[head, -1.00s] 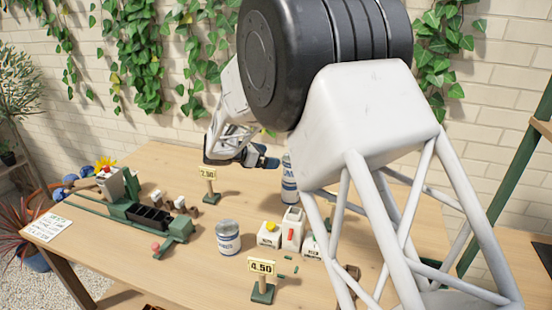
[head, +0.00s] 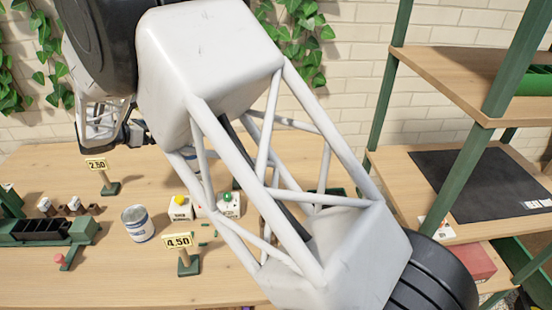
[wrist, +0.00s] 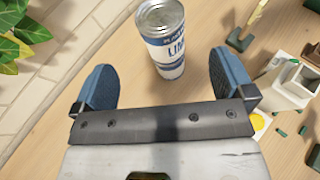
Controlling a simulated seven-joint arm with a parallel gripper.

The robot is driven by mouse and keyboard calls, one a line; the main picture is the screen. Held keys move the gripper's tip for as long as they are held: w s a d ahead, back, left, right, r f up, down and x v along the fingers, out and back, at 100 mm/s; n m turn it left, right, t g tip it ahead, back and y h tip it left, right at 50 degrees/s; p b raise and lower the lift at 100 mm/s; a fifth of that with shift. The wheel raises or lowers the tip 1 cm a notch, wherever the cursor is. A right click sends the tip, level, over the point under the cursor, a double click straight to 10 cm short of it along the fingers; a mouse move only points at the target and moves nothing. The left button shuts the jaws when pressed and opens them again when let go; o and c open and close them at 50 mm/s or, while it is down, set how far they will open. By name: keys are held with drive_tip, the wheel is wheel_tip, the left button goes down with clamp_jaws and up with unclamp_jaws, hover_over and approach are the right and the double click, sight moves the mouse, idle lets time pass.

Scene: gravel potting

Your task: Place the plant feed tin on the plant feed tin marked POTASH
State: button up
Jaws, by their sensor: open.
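A tall tin (wrist: 163,40) with a silver lid and a white and blue label, partly reading "LIM", stands on the table in the wrist view. My gripper (wrist: 163,72) is open, with its blue fingers on either side of the tin's lower part and a gap at each side. In the head view my gripper (head: 137,133) is at the left, partly covered by my arm.
Price signs 2.50 (head: 96,165) and 4.50 (head: 178,242) stand near the short tin. A dark green trough (head: 45,232) is left. Shelving (head: 470,150) is at the right.

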drive_tip(key=s+d+r+m+g+y, duration=0.15)
drive_tip(key=s+d+r+m, duration=0.3)
drive_tip(key=d, duration=0.65)
drive_tip(key=s+d+r+m+g, duration=0.3)
drive_tip(key=s+d+r+m, duration=0.15)
drive_tip(key=d, duration=0.75)
drive_tip(key=s+d+r+m+g+y, duration=0.1)
drive_tip(key=s+d+r+m+g, duration=0.3)
drive_tip(key=d, duration=0.7)
drive_tip(key=s+d+f+m+y, duration=0.1)
drive_tip(key=s+d+m, duration=0.3)
drive_tip(key=s, duration=0.6)
drive_tip(key=s+d+f+m+t+y, duration=0.1)
drive_tip(key=s+d+m+y, duration=0.2)
drive_tip(key=s, duration=0.8)
drive_tip(key=s+d+f+m+y, duration=0.1)
drive_tip(key=s+d+m+y, duration=0.2)
drive_tip(key=s+d+m, duration=0.4)
drive_tip(key=s+d, duration=0.2)
drive_tip(key=s, duration=0.2)
drive_tip(key=shift+d, duration=0.15)
